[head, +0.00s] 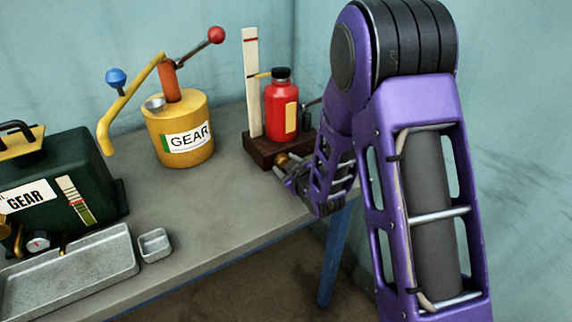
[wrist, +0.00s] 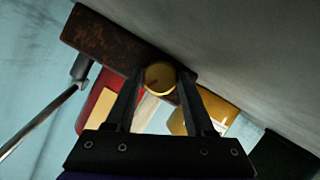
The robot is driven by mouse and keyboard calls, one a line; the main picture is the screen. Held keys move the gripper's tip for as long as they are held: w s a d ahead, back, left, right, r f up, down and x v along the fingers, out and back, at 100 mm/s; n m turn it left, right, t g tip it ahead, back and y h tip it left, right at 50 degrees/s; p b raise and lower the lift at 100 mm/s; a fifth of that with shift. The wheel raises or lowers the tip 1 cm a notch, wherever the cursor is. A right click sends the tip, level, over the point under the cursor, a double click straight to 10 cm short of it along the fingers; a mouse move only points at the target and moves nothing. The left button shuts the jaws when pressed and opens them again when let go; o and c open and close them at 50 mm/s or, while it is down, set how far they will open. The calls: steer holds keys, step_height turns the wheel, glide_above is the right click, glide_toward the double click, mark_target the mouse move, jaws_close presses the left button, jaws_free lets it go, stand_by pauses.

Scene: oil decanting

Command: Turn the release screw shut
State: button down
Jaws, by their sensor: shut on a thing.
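The release screw has a round brass knob (wrist: 160,74) on the front face of the dark brown, rust-stained base (wrist: 108,42). A small reddish mark shows on the knob's face in the wrist view. The knob (head: 282,160) also shows in the head view at the base's front end. My gripper (wrist: 161,80) has one finger on each side of the knob and is shut on it. A red bottle-shaped body (head: 281,108) with a black cap stands upright on the base, beside a tall pale board (head: 251,85) with red marks. My arm partly hides the base's right side.
A yellow GEAR can (head: 180,135) with a red-knobbed pump lever and curved spout stands left of the base. A dark green GEAR box (head: 62,180), a grey tray (head: 75,275) and a small metal cup (head: 155,244) are farther left. The table edge is close by the base.

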stand_by(0.3)
steer(key=shift+c, duration=1.3)
jaws_free()
steer(key=shift+s, duration=0.1)
